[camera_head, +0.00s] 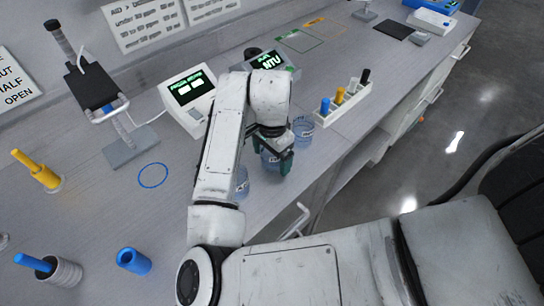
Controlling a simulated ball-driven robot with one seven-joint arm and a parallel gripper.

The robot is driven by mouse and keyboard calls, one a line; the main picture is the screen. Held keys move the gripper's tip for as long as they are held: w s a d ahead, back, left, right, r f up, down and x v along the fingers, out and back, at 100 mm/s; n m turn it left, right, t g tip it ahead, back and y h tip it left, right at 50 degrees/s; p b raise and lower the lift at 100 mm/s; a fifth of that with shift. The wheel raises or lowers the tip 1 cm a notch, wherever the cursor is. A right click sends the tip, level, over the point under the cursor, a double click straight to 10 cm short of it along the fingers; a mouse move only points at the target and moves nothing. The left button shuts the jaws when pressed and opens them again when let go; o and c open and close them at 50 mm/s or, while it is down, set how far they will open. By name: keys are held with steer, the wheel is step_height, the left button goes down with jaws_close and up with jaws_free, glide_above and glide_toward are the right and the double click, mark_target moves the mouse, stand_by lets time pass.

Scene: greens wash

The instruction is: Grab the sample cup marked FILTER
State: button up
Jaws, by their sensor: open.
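Three clear bluish sample cups stand near the bench's front edge. One cup (270,158) is at my gripper, partly hidden by it. A second cup (303,131) stands just to the right of my gripper. A third cup (242,184) is to the left, partly covered by my arm. Dark marks show on the cups, but I cannot read which one says FILTER. My gripper (276,165), with dark green fingers, is open and low at the middle cup. One finger shows at that cup's right side. I cannot tell whether it touches the cup.
A white rack (341,104) with coloured vials stands right of the cups. Two display instruments (189,91) (267,62) stand behind. A grey stand (131,147), a blue ring mark (153,175) and a blue cylinder (134,261) are to the left. The bench front edge is close to the cups.

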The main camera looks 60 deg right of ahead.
steer(key=c, duration=1.1)
steer(key=shift+o, duration=0.2)
steer(key=shift+r, duration=0.15)
